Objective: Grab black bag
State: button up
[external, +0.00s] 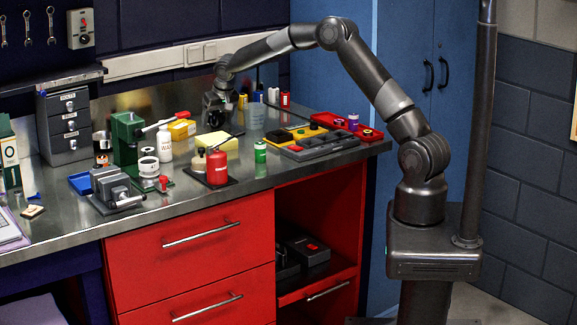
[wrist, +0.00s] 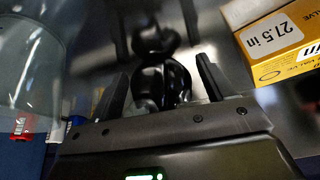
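A glossy black, rounded, lumpy thing (wrist: 165,78), apparently the black bag, lies on the metal bench in the wrist view. My gripper (wrist: 162,76) has its two fingers apart, one on each side of it, with narrow gaps visible. I cannot tell whether either finger touches it. In the external view my gripper (external: 218,106) points down at the back of the bench, near the wall. The bag cannot be made out there, behind or under the gripper.
A yellow box (wrist: 285,45) marked 27.5 in stands right of the fingers in the wrist view. A clear container (wrist: 30,60) is at left. In the external view a yellow sponge-like block (external: 213,141), a red can (external: 217,167) and a parts tray (external: 305,140) stand in front.

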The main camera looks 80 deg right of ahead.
jog(key=c, duration=0.9)
